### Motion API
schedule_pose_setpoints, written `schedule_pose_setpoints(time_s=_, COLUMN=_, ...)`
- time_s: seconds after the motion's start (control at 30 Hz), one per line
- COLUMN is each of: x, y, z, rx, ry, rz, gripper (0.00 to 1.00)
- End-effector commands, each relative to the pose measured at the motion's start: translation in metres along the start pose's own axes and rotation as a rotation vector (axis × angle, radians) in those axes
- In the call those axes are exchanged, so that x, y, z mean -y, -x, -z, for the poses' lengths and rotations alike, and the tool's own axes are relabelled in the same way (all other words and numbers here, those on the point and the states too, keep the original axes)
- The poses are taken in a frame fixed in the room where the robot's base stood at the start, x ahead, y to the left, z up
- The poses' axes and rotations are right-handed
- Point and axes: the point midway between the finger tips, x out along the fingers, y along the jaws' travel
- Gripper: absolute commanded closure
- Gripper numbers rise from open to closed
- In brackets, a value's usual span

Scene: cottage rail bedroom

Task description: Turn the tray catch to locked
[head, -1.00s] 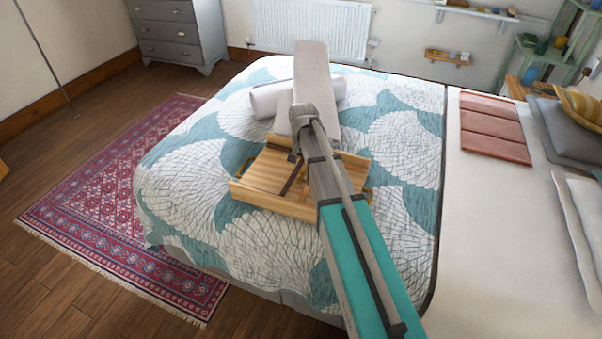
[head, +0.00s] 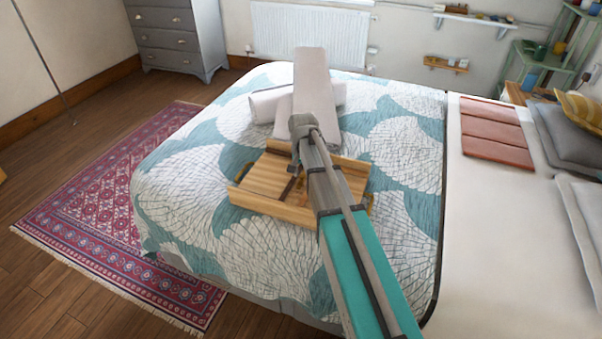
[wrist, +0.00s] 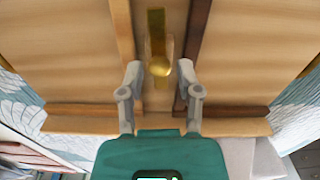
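The wooden tray (head: 262,178) lies on the patterned bed, partly covered by my arm in the head view. In the wrist view the tray (wrist: 65,45) fills most of the picture, with two darker wooden strips running along it. Between the strips is the brass catch (wrist: 157,30), a narrow upright plate with a round knob (wrist: 160,67) at its lower end. My gripper (wrist: 161,70) is open, with one grey finger on each side of the knob and a gap visible at both sides. Fingertip height relative to the knob is hard to tell. In the head view my arm hides the catch.
A rolled white towel (head: 268,104) and a long pale cushion-like block (head: 314,80) lie behind the tray. Folded terracotta cloth (head: 494,130) and grey pillows (head: 568,135) lie to the right.

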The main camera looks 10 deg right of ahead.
Motion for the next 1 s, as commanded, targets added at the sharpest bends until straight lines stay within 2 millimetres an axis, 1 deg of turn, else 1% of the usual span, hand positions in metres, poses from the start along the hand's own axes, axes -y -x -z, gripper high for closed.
schedule_pose_setpoints(time_s=0.03, x=0.0001, y=0.0000, z=-0.0001, rx=0.000, ry=0.000, rz=0.000, gripper=0.74)
schedule_pose_setpoints(time_s=0.17, x=0.0004, y=0.0000, z=-0.0001, rx=0.000, ry=0.000, rz=0.000, gripper=0.98)
schedule_pose_setpoints(time_s=0.2, x=0.0005, y=0.0000, z=-0.0001, rx=0.000, ry=0.001, rz=0.000, gripper=1.00)
schedule_pose_setpoints(time_s=0.27, x=0.0006, y=0.0000, z=-0.0002, rx=0.000, ry=0.001, rz=0.001, gripper=1.00)
schedule_pose_setpoints(time_s=0.3, x=0.0045, y=0.0000, z=-0.0023, rx=0.000, ry=0.002, rz=0.001, gripper=1.00)
schedule_pose_setpoints(time_s=0.63, x=0.0005, y=0.0000, z=-0.0001, rx=-0.001, ry=0.044, rz=-0.001, gripper=1.00)
schedule_pose_setpoints(time_s=0.77, x=0.0001, y=0.0000, z=0.0000, rx=-0.001, ry=0.097, rz=-0.002, gripper=1.00)
schedule_pose_setpoints(time_s=1.0, x=-0.0002, y=0.0000, z=0.0000, rx=-0.001, ry=0.260, rz=-0.003, gripper=1.00)
